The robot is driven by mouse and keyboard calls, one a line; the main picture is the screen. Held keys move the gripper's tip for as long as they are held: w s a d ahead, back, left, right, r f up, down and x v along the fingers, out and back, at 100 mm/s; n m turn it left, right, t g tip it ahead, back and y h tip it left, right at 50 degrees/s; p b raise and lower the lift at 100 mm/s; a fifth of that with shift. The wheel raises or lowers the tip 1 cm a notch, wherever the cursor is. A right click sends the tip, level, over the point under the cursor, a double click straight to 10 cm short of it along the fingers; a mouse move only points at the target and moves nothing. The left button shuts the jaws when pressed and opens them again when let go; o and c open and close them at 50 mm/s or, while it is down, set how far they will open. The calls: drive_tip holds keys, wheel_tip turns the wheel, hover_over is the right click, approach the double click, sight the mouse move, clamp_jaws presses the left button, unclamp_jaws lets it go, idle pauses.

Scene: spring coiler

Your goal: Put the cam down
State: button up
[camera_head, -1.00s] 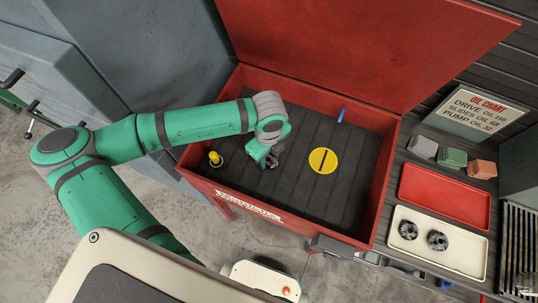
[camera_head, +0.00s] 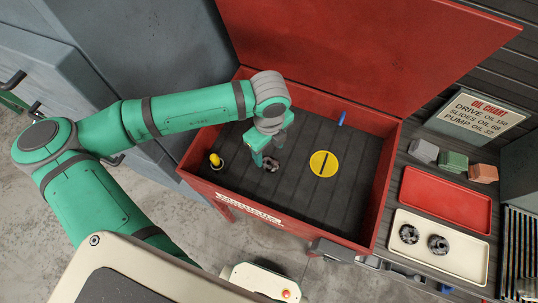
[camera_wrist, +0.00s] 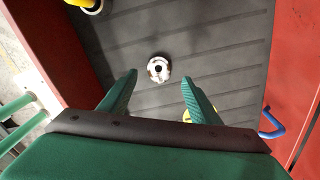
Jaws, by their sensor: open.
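The cam (camera_head: 271,165) is a small grey ring-shaped part. It lies on the dark ribbed floor of the red toolbox, and it also shows in the wrist view (camera_wrist: 159,68) with a dark hole at its centre. My gripper (camera_head: 262,160) is above the toolbox floor, close to the cam. In the wrist view its two green fingers (camera_wrist: 159,88) are spread apart, with nothing between them. The cam lies beyond the fingertips, apart from them.
The red toolbox (camera_head: 384,190) has its lid raised at the back. Inside are a yellow slotted disc (camera_head: 323,171), a yellow-topped part (camera_head: 216,160) and a blue item (camera_head: 341,118). At right stand a red tray (camera_head: 446,199) and a cream tray (camera_head: 437,261) holding two metal parts.

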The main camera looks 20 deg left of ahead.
drive_tip(key=shift+r, duration=2.6)
